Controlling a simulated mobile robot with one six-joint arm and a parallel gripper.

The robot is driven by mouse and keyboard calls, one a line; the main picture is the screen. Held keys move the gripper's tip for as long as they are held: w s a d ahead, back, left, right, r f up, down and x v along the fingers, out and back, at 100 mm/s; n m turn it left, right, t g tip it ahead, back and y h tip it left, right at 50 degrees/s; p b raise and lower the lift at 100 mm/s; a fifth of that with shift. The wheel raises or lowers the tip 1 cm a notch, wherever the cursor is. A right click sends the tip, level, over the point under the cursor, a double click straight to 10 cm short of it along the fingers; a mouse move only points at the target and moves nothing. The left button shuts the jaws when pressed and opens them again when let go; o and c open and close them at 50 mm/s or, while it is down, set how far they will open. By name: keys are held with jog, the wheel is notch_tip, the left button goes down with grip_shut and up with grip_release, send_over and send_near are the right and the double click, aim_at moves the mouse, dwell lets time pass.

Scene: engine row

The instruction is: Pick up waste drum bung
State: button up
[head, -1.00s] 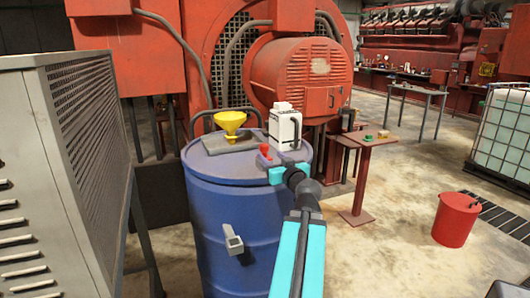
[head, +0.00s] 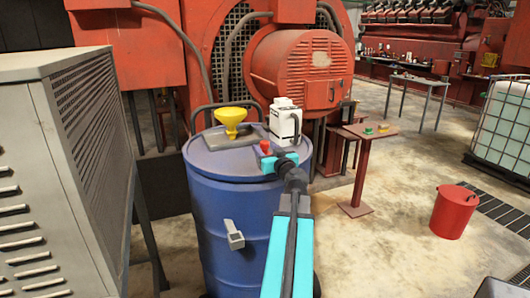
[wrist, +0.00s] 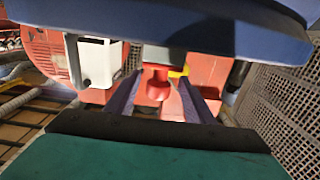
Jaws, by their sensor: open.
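The waste drum bung (head: 265,147) is a small red piece on the lid of the blue drum (head: 240,225), near its right side. In the wrist view the red bung (wrist: 158,84) shows between the two fingers of my gripper (wrist: 160,90), with a gap on both sides. The fingers are open and not closed on it. In the head view my gripper (head: 270,158) is at the bung, its fingers largely hidden by my wrist. I cannot tell exactly how far the fingertips reach past the bung.
A yellow funnel (head: 231,119) and a white jug (head: 285,120) stand on the drum behind the bung; the jug is close. A grey louvred cabinet (head: 75,170) is at left. A red bucket (head: 455,212) and a small red table (head: 365,138) stand to the right.

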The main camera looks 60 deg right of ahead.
jog(key=shift+w+d, duration=0.1)
dwell(0.3)
jog(key=shift+p+x, duration=1.05)
jog(key=shift+x, duration=0.4)
jog(key=shift+p+x, duration=0.3)
jog(key=shift+x, duration=0.7)
jog(key=shift+c, duration=0.5)
jog(key=c, duration=1.1)
